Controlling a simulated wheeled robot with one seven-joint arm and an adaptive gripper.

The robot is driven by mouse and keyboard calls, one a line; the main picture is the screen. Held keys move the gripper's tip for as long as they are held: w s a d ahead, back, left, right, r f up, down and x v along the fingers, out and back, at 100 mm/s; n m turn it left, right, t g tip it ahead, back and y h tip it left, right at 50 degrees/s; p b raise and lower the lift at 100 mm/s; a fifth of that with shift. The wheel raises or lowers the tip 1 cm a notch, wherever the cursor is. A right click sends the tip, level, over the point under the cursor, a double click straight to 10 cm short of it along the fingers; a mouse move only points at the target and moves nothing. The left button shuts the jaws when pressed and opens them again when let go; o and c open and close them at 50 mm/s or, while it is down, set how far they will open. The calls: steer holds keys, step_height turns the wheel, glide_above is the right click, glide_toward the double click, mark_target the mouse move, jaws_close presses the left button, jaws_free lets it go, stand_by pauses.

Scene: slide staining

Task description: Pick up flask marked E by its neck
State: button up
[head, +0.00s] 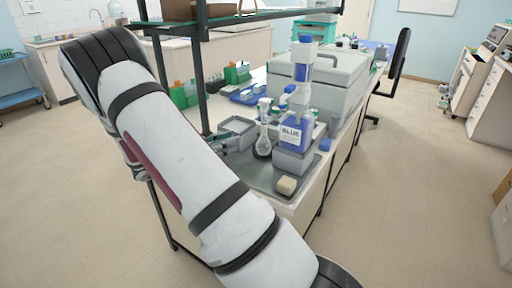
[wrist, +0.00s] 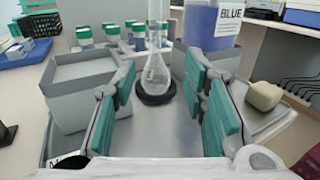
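A clear glass flask (head: 263,145) with a round bulb and long upright neck stands on a grey tray (head: 262,178), left of the blue bottle. In the wrist view the flask (wrist: 155,76) sits in a dark ring (wrist: 155,95), straight ahead and beyond my fingertips. Its neck runs up toward the top edge of that view. I cannot read a letter E on it. My gripper (wrist: 160,95) is open and empty, with its teal finger pads wide apart on either side of the flask's line. In the head view my arm hides most of the gripper.
A bottle labelled BLUE (wrist: 213,28) stands close right of the flask, on a grey block (head: 292,162). A grey box (wrist: 85,90) stands close left. A beige block (wrist: 263,95) lies at right. Several teal-capped jars (wrist: 112,36) stand behind. A shelf post (head: 200,85) rises at left.

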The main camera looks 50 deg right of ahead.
mark_target(264, 135)
steer(key=x, duration=0.7)
steer(key=shift+s+d+p, duration=0.1)
steer(key=shift+d+p, duration=0.25)
steer(key=shift+w+x, duration=0.2)
steer(key=shift+x, duration=1.25)
steer(key=shift+w+x, duration=0.15)
steer(key=shift+x, duration=1.3)
steer(key=shift+d+f, duration=0.15)
steer(key=shift+c, duration=0.4)
jaws_close()
